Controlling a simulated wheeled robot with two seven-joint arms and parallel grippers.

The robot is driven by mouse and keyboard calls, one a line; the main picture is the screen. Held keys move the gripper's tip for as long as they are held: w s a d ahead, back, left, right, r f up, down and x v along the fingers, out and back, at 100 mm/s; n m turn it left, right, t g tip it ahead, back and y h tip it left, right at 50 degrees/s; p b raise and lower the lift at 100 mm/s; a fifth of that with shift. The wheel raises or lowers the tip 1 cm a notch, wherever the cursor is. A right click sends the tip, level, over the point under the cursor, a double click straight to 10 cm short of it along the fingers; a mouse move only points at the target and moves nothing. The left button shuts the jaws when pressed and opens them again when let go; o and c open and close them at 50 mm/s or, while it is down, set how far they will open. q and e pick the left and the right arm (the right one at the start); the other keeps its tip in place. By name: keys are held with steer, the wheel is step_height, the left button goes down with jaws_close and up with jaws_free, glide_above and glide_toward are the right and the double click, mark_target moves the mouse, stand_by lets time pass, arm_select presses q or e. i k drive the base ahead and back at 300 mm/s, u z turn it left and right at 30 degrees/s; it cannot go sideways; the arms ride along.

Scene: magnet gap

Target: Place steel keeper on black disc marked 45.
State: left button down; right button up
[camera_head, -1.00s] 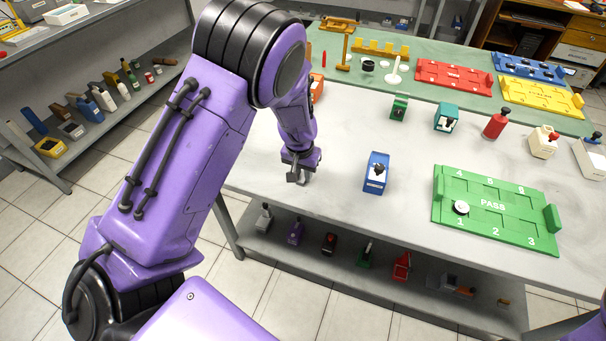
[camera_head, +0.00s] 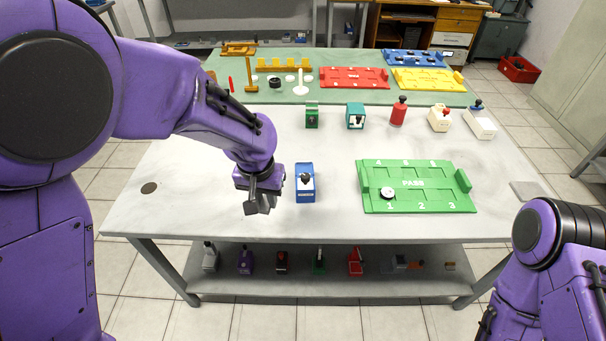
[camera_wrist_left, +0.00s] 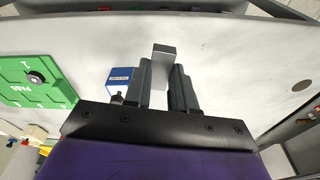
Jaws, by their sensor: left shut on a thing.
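My left gripper (camera_head: 262,207) is shut on a grey steel block, which looks like the steel keeper (camera_wrist_left: 162,66); it sticks out past the fingertips in the left wrist view. The gripper is over the front left of the grey table, left of a blue box (camera_head: 305,183). A dark flat disc (camera_head: 148,188) lies at the table's left side, apart from the gripper; it also shows at the right of the left wrist view (camera_wrist_left: 301,86). No number is readable on it. A small black ring (camera_head: 275,83) lies on the green mat. My right gripper is out of view.
A green PASS tray (camera_head: 415,204) with a round white piece lies right of the blue box (camera_wrist_left: 122,80). Several coloured blocks stand along the table's middle. Red (camera_head: 354,84), yellow and blue trays lie at the back. Bare table lies between gripper and dark disc.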

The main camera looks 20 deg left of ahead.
mark_target(388, 191)
steer(key=z, duration=2.35)
steer(key=i, duration=1.45)
steer(key=u, duration=2.85)
